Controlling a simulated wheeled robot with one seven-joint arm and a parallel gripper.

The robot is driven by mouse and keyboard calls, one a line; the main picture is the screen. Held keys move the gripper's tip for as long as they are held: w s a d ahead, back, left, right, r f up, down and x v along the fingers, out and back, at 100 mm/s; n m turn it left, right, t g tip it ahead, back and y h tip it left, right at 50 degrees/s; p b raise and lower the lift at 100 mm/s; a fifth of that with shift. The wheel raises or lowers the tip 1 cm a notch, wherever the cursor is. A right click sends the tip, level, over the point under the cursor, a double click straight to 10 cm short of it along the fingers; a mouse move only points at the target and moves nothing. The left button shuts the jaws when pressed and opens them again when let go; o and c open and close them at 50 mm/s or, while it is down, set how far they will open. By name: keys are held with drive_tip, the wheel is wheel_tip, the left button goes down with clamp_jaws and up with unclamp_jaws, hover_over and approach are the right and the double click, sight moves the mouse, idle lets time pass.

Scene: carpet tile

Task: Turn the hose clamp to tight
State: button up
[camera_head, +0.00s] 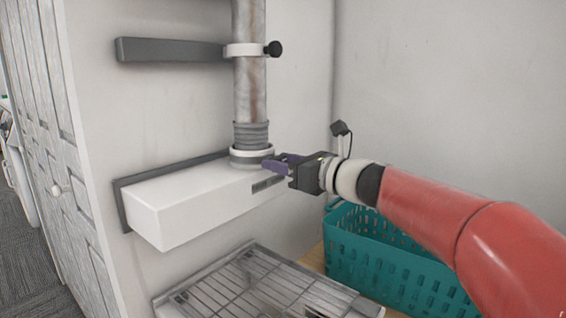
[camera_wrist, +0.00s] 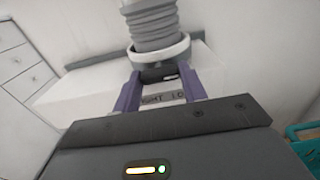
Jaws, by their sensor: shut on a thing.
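The hose clamp (camera_head: 248,154) is a pale ring around the bottom of a grey ribbed hose (camera_head: 251,134), just above a white box. In the wrist view the ring (camera_wrist: 176,53) has a dark knob (camera_wrist: 155,75) at its front. My gripper (camera_head: 270,165) reaches in from the right, with its purple fingers at the clamp's front. In the wrist view my gripper (camera_wrist: 161,80) has one finger on each side of the knob and is shut on it. Part of the knob's label plate (camera_wrist: 162,98) shows between the fingers, with letters like "IGHT LO". The knob is hidden in the head view.
A white box (camera_head: 180,212) juts from the wall below the hose. Above, a grey bracket (camera_head: 170,50) and a white collar with a black knob (camera_head: 275,48) hold the pipe. A wire rack (camera_head: 262,285) and a teal basket (camera_head: 375,262) stand below.

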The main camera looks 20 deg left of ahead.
drive_tip(key=shift+f, duration=0.2)
drive_tip(key=o, duration=1)
drive_tip(key=shift+r, duration=0.1)
drive_tip(key=b+v, duration=0.1)
drive_tip(key=v, duration=0.7)
drive_tip(key=shift+a, duration=0.1)
